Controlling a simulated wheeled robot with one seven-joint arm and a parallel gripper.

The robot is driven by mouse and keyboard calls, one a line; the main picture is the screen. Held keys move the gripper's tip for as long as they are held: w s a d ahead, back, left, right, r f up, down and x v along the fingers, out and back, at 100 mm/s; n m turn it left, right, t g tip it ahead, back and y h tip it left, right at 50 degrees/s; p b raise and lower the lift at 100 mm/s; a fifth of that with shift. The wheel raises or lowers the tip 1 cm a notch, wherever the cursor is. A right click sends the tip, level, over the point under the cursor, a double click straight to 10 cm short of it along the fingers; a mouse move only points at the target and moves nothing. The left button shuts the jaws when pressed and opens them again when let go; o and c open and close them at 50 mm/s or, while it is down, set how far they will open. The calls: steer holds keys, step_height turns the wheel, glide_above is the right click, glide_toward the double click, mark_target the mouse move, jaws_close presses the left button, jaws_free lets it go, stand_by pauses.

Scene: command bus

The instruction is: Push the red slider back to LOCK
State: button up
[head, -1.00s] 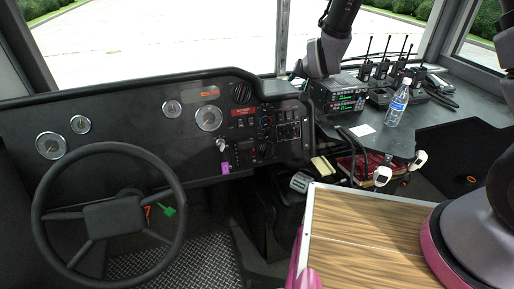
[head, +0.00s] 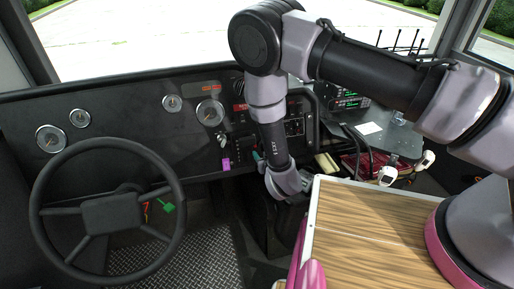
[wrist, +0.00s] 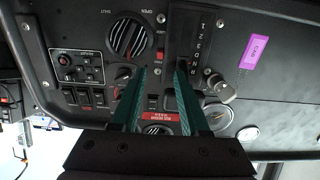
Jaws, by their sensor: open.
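A small red piece (wrist: 160,55) shows on the dark dash panel in the wrist view, which sees the dash upside down. It appears to be the red slider; its lettering is too small to read, so I cannot tell its exact position. My gripper (wrist: 160,72) is open, its two teal fingers apart on either side of the red piece in the picture. Nothing is between the fingers, and I cannot tell whether they touch the panel. In the head view my gripper (head: 257,157) is mostly hidden by my arm, which also covers that part of the dash.
A silver key-like knob (wrist: 217,87) and a purple tag (wrist: 254,52) are close by. The steering wheel (head: 106,151) stands left; a wood-topped surface (head: 365,225) lies right.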

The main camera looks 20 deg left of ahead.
steer(key=x, duration=0.8)
steer(key=shift+c, duration=0.3)
jaws_close()
